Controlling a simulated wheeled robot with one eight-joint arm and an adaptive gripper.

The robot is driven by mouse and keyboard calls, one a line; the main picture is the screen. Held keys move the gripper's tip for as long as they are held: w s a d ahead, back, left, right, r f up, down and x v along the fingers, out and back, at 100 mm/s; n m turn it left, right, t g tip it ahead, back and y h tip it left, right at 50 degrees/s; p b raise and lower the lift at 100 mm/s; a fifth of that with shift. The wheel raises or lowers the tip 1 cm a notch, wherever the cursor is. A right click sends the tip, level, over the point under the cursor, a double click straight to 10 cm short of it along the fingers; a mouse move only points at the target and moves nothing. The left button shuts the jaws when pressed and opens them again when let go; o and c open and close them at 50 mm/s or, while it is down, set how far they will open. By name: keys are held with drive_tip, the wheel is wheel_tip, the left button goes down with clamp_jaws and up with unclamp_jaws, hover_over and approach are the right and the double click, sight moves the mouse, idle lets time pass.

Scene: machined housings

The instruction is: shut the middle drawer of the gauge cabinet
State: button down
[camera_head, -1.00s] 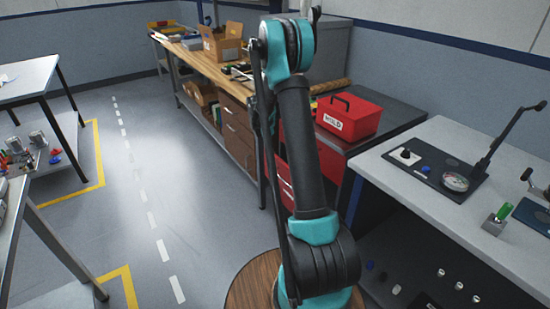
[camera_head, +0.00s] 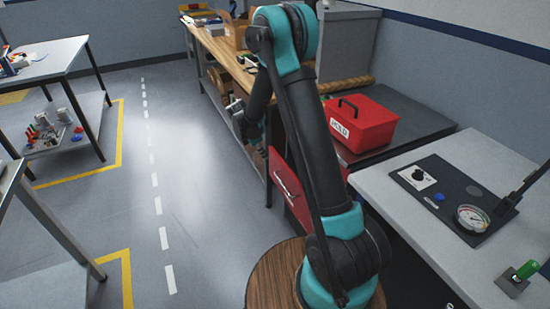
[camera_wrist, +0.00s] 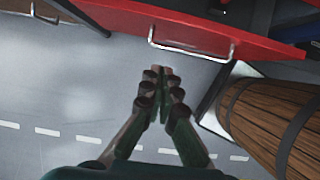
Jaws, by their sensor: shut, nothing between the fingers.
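The red gauge cabinet (camera_head: 338,154) stands right of the aisle, partly hidden behind my arm. A red drawer front (camera_head: 284,184) with a silver bar handle sticks out toward the aisle; I cannot tell which drawer it is from this view. In the wrist view the red front (camera_wrist: 255,43) runs across the top, and its handle (camera_wrist: 190,48) faces me. Dark and blue shapes show behind its top edge. My gripper (camera_wrist: 163,70) is shut and empty, in front of the handle and apart from it. In the head view my gripper (camera_head: 262,150) is small, beside the drawer's far end.
A red toolbox (camera_head: 365,126) sits on the dark top of the cabinet. A wooden workbench (camera_head: 215,48) runs beyond it. A grey bench (camera_head: 400,220) with a gauge panel (camera_head: 450,198) is at the right. The aisle floor (camera_head: 190,190) at the left is clear.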

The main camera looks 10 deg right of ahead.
approach(283, 172)
drive_tip(key=f, duration=0.1)
drive_tip(key=a+f, duration=0.2)
drive_tip(key=f, duration=0.1)
drive_tip(key=shift+s, duration=0.4)
drive_tip(key=shift+w+d+r, duration=0.1)
drive_tip(key=shift+w+d, duration=0.05)
drive_tip(key=shift+d, duration=0.4)
drive_tip(key=shift+w+d+r, duration=0.1)
drive_tip(key=shift+w+d, duration=0.1)
drive_tip(key=shift+d, duration=0.35)
drive_tip(key=shift+w+d, duration=0.2)
drive_tip(key=shift+d, duration=0.4)
drive_tip(key=shift+d, duration=0.1)
drive_tip(key=w+d, duration=0.2)
drive_tip(key=d, duration=0.4)
drive_tip(key=shift+d, duration=0.35)
drive_tip(key=shift+w, duration=0.1)
